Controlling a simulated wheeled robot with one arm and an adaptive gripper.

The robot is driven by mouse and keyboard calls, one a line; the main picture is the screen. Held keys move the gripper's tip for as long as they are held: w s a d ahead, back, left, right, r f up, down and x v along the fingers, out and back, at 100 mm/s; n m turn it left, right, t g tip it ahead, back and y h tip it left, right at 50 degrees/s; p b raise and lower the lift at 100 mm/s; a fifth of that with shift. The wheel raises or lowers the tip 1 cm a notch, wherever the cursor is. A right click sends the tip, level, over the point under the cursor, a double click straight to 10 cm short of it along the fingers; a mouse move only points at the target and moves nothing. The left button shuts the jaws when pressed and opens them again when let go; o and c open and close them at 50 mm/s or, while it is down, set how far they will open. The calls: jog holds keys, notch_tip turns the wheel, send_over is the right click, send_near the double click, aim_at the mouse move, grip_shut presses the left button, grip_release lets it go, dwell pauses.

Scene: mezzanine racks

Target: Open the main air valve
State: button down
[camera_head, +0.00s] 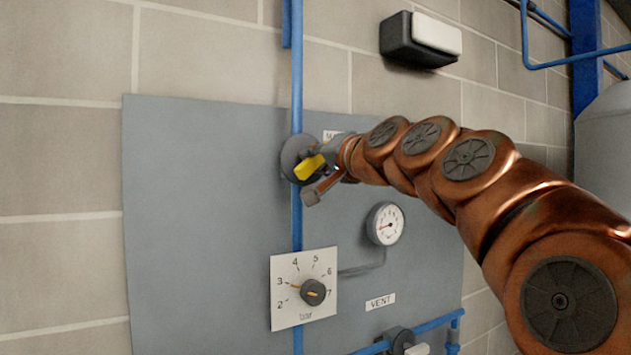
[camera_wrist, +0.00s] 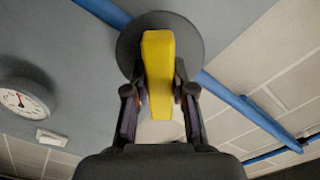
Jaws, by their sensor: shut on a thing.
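The main air valve has a yellow handle (camera_head: 309,167) on a round dark disc (camera_head: 290,151), set on the vertical blue pipe (camera_head: 297,80). A label beside it is partly hidden by my arm. My gripper (camera_head: 318,177) is at the handle. In the wrist view my gripper (camera_wrist: 159,100) has one finger on each side of the yellow handle (camera_wrist: 158,60) and is shut on it. The handle stands aslant to the blue pipe (camera_wrist: 245,105), neither in line with it nor clearly square across it.
A pressure gauge (camera_head: 385,224) and a numbered dial plate with a knob (camera_head: 313,292) sit below on the grey panel (camera_head: 200,200). A VENT label (camera_head: 381,301) and a second valve (camera_head: 400,340) are lower right. A black-and-white wall box (camera_head: 420,40) is above my arm.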

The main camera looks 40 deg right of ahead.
jog(key=n+b, duration=0.3)
jog(key=b, duration=0.1)
jog(key=n+b, duration=0.2)
jog(key=shift+f+n, duration=0.25)
jog(key=shift+n, duration=0.05)
jog(key=shift+r+n+b, duration=0.2)
jog(key=shift+n+b, duration=1.2)
jog(key=shift+n, duration=0.8)
jog(key=c, duration=1)
grip_release()
jog(key=shift+o, duration=0.2)
jog(key=shift+s, duration=0.15)
jog(key=s+a, duration=0.1)
jog(key=s, duration=1)
jog(key=shift+s, duration=0.4)
